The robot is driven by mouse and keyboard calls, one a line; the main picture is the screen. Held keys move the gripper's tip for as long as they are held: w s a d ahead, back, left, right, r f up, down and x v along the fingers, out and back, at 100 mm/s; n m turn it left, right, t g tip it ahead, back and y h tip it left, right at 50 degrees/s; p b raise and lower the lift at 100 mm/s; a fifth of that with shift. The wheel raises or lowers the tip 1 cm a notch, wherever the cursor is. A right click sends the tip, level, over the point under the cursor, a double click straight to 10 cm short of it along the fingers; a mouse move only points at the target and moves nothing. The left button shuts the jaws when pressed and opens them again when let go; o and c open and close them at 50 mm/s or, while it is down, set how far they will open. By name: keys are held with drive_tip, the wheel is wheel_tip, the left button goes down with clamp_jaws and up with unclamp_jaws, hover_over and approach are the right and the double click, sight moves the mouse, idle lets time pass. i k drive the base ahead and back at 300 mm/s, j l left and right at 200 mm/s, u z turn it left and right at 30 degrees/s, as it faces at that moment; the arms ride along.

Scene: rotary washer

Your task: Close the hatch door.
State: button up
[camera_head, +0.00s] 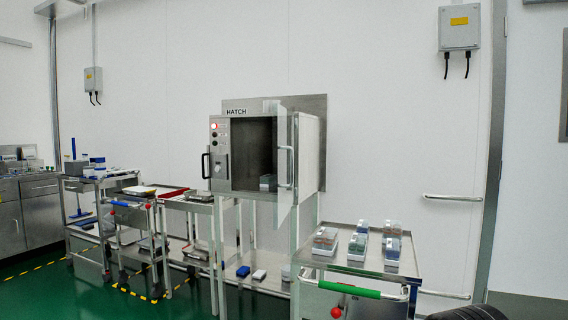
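The hatch (221,158) is a steel box with a dark opening, set against the white wall in the middle of the view under a "HATCH" label. Its clear door (287,205) stands open at the right side of the opening, swung outward and seen nearly edge-on. A metal door handle (293,167) shows on this panel. A small grey item (267,182) sits inside the hatch at the lower right. My gripper is not in view, so its distance from the door cannot be seen.
A steel cart (378,266) with a green handle and several small boxes stands right of the hatch, near the door's swing side. More steel carts (150,197) stand to the left. Green floor (190,304) shows in front. A dark shape (470,313) cuts the bottom edge.

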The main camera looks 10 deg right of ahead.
sight(290, 192)
drive_tip(key=i+l+u, duration=0.15)
drive_tip(key=l, duration=0.25)
drive_tip(key=i+l+u, duration=0.1)
drive_tip(key=i+l, duration=0.25)
drive_tip(key=i+l+u, duration=0.15)
drive_tip(key=l, duration=0.35)
drive_tip(key=i, duration=0.1)
